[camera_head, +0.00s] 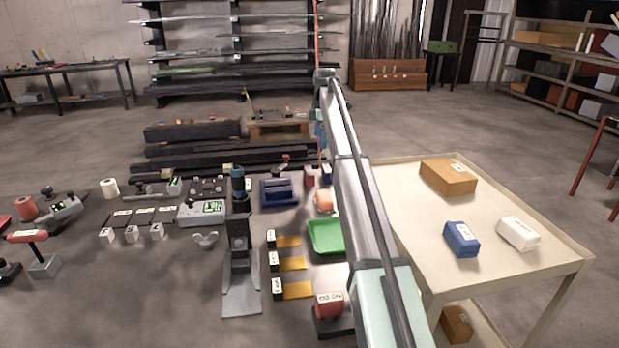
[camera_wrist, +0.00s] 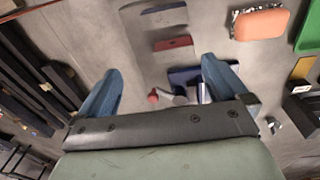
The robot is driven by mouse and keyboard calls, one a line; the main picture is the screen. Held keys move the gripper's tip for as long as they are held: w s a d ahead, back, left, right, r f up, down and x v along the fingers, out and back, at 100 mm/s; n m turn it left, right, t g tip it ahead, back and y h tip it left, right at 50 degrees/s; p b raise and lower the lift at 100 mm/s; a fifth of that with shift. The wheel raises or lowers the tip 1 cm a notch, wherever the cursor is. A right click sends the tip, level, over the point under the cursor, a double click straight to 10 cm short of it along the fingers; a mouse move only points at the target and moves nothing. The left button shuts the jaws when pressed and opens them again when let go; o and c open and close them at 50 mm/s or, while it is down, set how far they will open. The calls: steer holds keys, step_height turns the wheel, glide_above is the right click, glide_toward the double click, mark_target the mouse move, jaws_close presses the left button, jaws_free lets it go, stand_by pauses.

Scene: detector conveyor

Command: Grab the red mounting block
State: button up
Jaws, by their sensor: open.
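Another small red block (camera_head: 310,177) stands farther back, left of my arm and partly hidden. I cannot tell from its label which is the mounting block. In the wrist view a flat red piece (camera_wrist: 172,43) lies ahead of my gripper (camera_wrist: 160,75). My gripper's two blue fingers are spread wide, with nothing held between them. In the head view my arm hides most of the gripper.
A green tray (camera_head: 326,236) and yellow strips with labelled blocks (camera_head: 290,264) lie left of my arm. A blue holder (camera_head: 278,192) stands farther back.

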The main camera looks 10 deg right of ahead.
steer(key=a+r, duration=0.2)
steer(key=a, duration=0.2)
glide_above(309, 170)
steer(key=shift+n+g, duration=0.3)
steer(key=shift+g, duration=0.1)
step_height(309, 170, down, 8)
steer(key=shift+s+a+f, duration=0.15)
steer(key=shift+f, duration=0.1)
steer(key=shift+d+f, duration=0.2)
steer(key=shift+f, duration=2.55)
steer(key=c, duration=1.1)
steer(key=shift+r, duration=0.15)
